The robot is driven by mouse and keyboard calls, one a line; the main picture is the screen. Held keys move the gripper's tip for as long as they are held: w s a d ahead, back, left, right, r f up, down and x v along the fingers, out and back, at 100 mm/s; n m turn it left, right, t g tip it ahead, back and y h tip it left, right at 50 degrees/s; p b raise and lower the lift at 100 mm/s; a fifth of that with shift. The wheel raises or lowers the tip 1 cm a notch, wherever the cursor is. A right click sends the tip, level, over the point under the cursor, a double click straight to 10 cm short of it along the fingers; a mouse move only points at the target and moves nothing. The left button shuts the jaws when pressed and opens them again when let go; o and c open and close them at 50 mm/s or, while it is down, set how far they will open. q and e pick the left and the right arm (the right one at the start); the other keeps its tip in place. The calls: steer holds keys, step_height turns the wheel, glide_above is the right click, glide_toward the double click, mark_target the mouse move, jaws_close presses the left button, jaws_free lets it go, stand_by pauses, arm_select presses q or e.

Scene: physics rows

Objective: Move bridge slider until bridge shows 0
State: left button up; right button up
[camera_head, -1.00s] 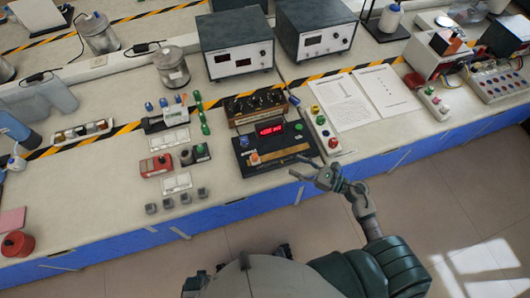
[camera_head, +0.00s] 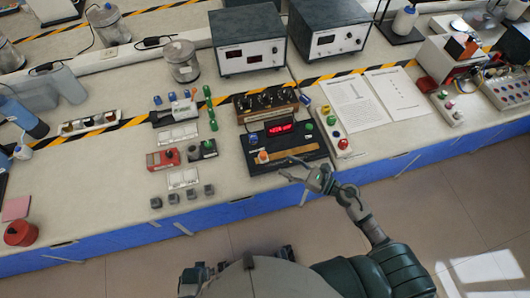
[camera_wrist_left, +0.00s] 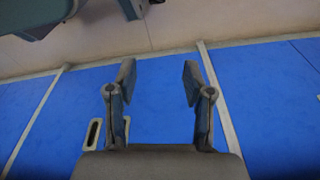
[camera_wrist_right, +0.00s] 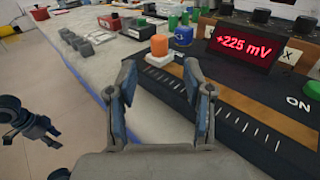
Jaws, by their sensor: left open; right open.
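The bridge is a black panel (camera_head: 303,163) at the bench's front edge. Its red display (camera_head: 279,128) reads +225 mV in the right wrist view (camera_wrist_right: 244,48). The orange slider knob (camera_head: 262,157) is at the left part of a brown strip; in the right wrist view the knob (camera_wrist_right: 159,46) has a white base and appears beyond the fingertips, between them. My right gripper (camera_head: 287,167) is open and empty, close to the panel's front and right of the knob, apart from it. My left gripper (camera_wrist_left: 159,72) is open and empty, facing the blue bench front.
A box with black dials (camera_head: 266,104) stands behind the bridge. A strip with colored buttons (camera_head: 334,130) is to its right, and a red box (camera_head: 163,160) and small grey blocks (camera_head: 190,195) are to its left. Open floor lies before the bench.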

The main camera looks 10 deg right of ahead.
mark_target(264, 153)
steer(key=x, duration=0.4)
steer(key=p+x, duration=0.1)
steer(key=x, duration=0.3)
steer(key=shift+a+r, duration=0.2)
steer(key=shift+w+a+f+p, duration=0.2)
steer(key=shift+w+p, duration=0.15)
steer(key=shift+w, duration=0.35)
steer(key=shift+a, duration=0.4)
steer(key=shift+c, duration=1.2)
steer(key=shift+a, duration=0.15)
jaws_close()
arm_select(q)
steer(key=s+f, duration=0.2)
steer(key=f, duration=0.1)
steer(key=s+f, duration=0.1)
steer(key=shift+a+f, duration=0.2)
steer(key=shift+a, duration=0.2)
